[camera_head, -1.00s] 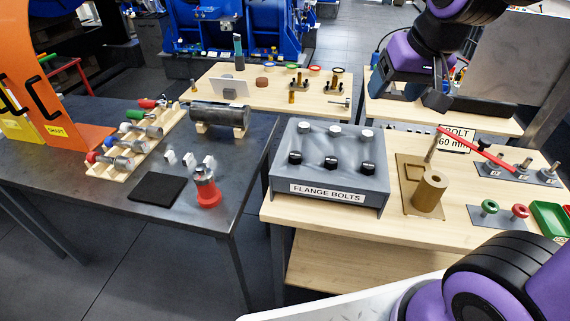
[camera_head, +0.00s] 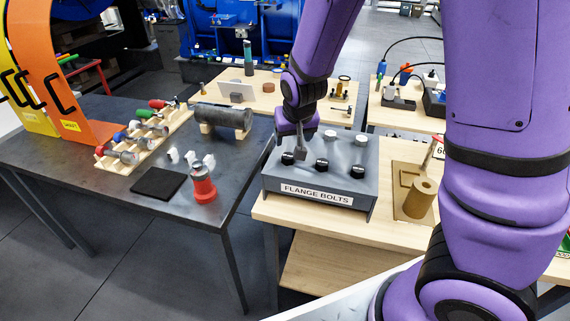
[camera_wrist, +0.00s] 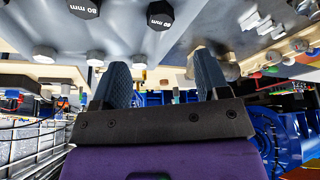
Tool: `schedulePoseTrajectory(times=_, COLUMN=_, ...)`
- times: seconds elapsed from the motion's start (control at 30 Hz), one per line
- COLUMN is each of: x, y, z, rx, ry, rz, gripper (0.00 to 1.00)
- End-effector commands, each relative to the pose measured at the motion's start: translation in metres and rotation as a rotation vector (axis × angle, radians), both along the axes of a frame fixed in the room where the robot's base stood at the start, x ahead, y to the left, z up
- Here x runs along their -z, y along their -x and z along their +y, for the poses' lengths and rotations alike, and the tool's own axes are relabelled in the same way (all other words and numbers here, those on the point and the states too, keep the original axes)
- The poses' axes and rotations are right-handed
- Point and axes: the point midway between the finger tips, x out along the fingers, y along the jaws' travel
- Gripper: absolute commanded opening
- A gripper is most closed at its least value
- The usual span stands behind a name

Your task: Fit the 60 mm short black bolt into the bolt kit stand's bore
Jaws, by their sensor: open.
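The FLANGE BOLTS box (camera_head: 317,180) holds black-headed bolts along its front: left (camera_head: 287,158), middle (camera_head: 322,166) and right (camera_head: 357,171). My gripper (camera_head: 300,153) points down at the box's left end, close to the left black bolt. Its fingers show apart and empty in the wrist view (camera_wrist: 161,65). The bolt kit stand (camera_head: 421,198) is a tan cylinder on a plate, its bore opening upward.
Silver-headed bolts (camera_head: 330,136) (camera_head: 361,140) stand in the box's back row; my gripper hides its left end. A red-based part (camera_head: 203,188) and a black mat (camera_head: 158,184) lie on the dark table to the left. My arm covers much of the right bench.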

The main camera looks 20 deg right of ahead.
Motion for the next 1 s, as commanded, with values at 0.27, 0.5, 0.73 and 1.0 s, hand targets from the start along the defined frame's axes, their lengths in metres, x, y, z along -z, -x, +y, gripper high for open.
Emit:
schedulePoseTrajectory(times=0.27, x=0.031, y=-0.012, z=-0.002, rx=0.001, ry=0.001, rz=0.004, gripper=0.69)
schedulePoseTrajectory(times=0.5, x=0.045, y=-0.019, z=-0.003, rx=0.001, ry=-0.001, rz=0.001, gripper=0.69)
schedulePoseTrajectory(times=0.73, x=0.064, y=-0.026, z=-0.003, rx=0.001, ry=0.0, rz=0.004, gripper=0.69)
schedulePoseTrajectory(times=1.0, x=0.09, y=-0.038, z=-0.003, rx=0.0, ry=0.0, rz=0.003, gripper=0.69)
